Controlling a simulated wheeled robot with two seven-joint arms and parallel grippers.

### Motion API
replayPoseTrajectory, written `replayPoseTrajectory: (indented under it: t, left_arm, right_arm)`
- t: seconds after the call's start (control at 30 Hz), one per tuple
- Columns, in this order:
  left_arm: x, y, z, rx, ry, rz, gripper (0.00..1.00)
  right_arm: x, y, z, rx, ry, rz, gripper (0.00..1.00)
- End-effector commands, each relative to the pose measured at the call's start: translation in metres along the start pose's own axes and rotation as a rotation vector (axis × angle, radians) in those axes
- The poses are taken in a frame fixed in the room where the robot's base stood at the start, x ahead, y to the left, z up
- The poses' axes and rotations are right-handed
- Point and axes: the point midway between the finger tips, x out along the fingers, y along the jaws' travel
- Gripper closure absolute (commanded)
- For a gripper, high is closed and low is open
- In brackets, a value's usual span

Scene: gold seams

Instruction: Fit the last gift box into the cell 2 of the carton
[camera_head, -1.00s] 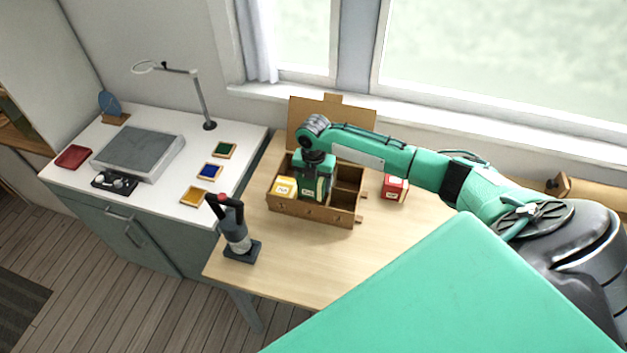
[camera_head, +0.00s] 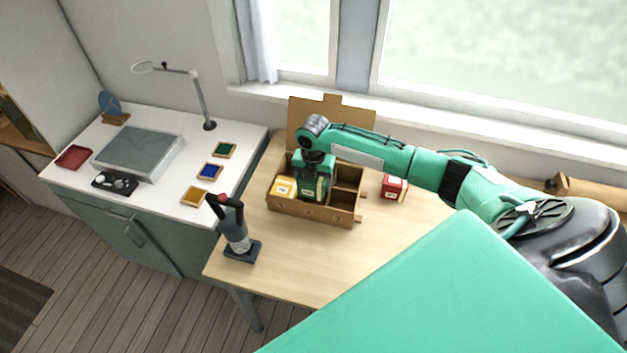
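The wooden carton (camera_head: 333,218) with divided cells stands on the light wood table. A yellow gift box (camera_head: 284,188) sits in its left cell. My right gripper (camera_head: 312,178) points down over the middle of the carton, with a green gift box (camera_head: 315,190) between its fingers. That box is upright and partly down in a middle cell; its base is hidden by the front wall. The carton's right cells look empty. A red gift box (camera_head: 394,188) stands on the table to the right of the carton. My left gripper is out of view.
A dark bottle-like tool on a base (camera_head: 237,236) stands at the table's front left. The carton's lid (camera_head: 334,108) rises behind, below the window. A white counter (camera_head: 150,199) with small colour trays is at left. The table front is clear.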

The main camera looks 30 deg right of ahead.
Motion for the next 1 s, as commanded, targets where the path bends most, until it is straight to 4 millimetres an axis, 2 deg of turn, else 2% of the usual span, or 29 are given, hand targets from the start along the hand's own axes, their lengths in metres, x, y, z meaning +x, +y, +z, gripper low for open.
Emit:
replayPoseTrajectory:
  t: [1.0]
  left_arm:
    - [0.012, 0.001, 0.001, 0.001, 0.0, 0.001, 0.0]
  right_arm:
    - [0.022, 0.0, 0.0, 0.0, 0.0, 0.001, 0.58]
